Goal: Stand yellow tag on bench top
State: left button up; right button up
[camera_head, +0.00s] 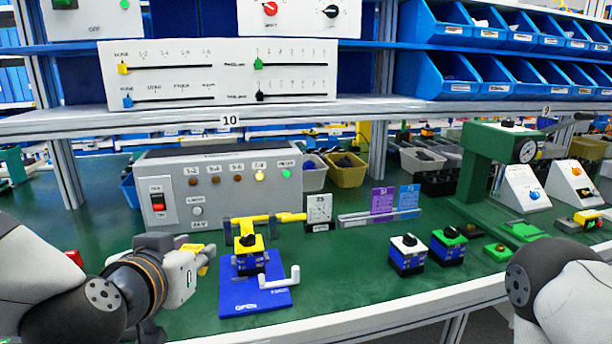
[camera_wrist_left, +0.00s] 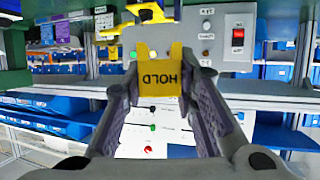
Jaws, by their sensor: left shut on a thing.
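The yellow tag (camera_wrist_left: 160,84) reads HOLD, upside down in the left wrist view. My left gripper (camera_wrist_left: 158,72) is shut on it, with the tag between the two fingers. In the head view the left gripper (camera_head: 196,265) is at the left, above the bench top (camera_head: 190,318), and a bit of the yellow tag (camera_head: 203,262) shows at its far side. The tag looks held clear of the bench top, left of the blue base plate (camera_head: 240,303). My right gripper is out of view; only a link of that arm shows at the right.
Behind are a grey control box (camera_head: 225,190), a white 25 card (camera_head: 319,212) and a rack with purple and blue tags (camera_head: 382,201). Two more switches (camera_head: 407,257) stand right of centre.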

pick_arm(q)
jog(key=s+d+f+m+g+h, duration=0.35)
jog(key=d+m+h, duration=0.25)
jog(key=d, duration=0.2)
jog(key=s+d+f+m+g+h, duration=0.2)
jog(key=d+f+m+g+h, duration=0.3)
jog(key=d, duration=0.3)
notch_tip(320, 180, up, 9)
jog(key=w+d+n+t+y, duration=0.2)
jog(key=n+t+y, duration=0.7)
jog(key=n+y, duration=0.2)
jog(key=shift+g, duration=0.25)
jog(key=w+a, duration=0.1)
jog(key=a, duration=0.5)
jog(key=w+a, duration=0.1)
jog(key=a, duration=0.4)
jog(key=w+a, duration=0.1)
jog(key=a, duration=0.5)
jog(key=shift+w+a+f, duration=0.1)
jog(key=shift+w+a, duration=0.15)
jog(key=shift+a, duration=0.05)
jog(key=shift+a+f, duration=0.1)
jog(key=shift+a, duration=0.1)
